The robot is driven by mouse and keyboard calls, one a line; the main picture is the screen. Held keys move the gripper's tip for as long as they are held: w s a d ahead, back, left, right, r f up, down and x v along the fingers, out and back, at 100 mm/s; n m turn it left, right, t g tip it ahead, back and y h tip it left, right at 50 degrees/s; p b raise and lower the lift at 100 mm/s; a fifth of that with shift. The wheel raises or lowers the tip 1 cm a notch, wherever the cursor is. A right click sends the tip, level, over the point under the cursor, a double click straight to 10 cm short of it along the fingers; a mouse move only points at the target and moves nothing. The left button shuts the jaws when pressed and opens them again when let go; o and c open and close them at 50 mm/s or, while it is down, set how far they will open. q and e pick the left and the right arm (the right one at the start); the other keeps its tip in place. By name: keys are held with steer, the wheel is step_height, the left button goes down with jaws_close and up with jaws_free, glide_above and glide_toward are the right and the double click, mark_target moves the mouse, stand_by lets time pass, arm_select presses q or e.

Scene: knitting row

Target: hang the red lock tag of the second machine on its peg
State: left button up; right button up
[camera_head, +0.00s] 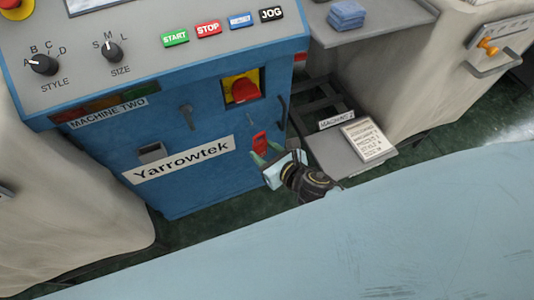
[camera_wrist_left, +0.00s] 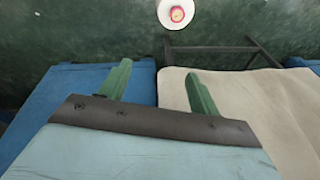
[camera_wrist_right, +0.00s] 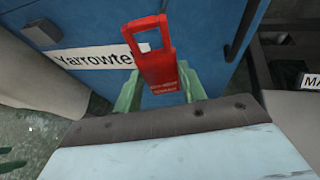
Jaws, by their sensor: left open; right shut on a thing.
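The red lock tag (camera_head: 260,142) is in my right gripper (camera_head: 273,157), in front of the blue front of machine two (camera_head: 190,195). In the right wrist view the tag (camera_wrist_right: 158,72) stands up between the green fingers, its square hole at the top end. My right gripper (camera_wrist_right: 160,92) is shut on its lower part. A small thin piece, perhaps the peg (camera_head: 250,119), shows above the tag and below the red switch (camera_head: 243,90); the tag appears apart from it. My left gripper (camera_wrist_left: 160,85) is open and empty.
A dark handle (camera_head: 281,112) runs along the machine's right edge. A grey lever (camera_head: 186,117) and a small box (camera_head: 150,152) are on its front. A low shelf with a printed card (camera_head: 368,139) stands to the right. Beige-covered machines flank it.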

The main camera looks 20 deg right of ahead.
mark_target(264, 145)
steer(key=shift+w, duration=0.6)
steer(key=shift+w+f, duration=0.1)
steer(key=shift+w, duration=0.4)
steer(key=shift+w+b, duration=0.45)
steer(key=shift+w, duration=0.35)
steer(key=w, duration=0.2)
steer(key=w+b, duration=0.1)
steer(key=shift+w+a+f, duration=0.1)
steer(key=shift+w+f, duration=0.05)
steer(key=shift+f, duration=0.1)
arm_select(q)
step_height(264, 145, up, 6)
steer(key=w+d, duration=0.1)
steer(key=d, duration=0.1)
steer(key=shift+d+f, duration=0.15)
steer(key=shift+d, duration=0.25)
arm_select(e)
steer(key=shift+w+f, duration=0.3)
steer(key=shift+w, duration=0.2)
arm_select(q)
steer(key=shift+w, duration=0.1)
steer(key=shift+f, duration=0.25)
arm_select(e)
steer(key=shift+f, duration=0.1)
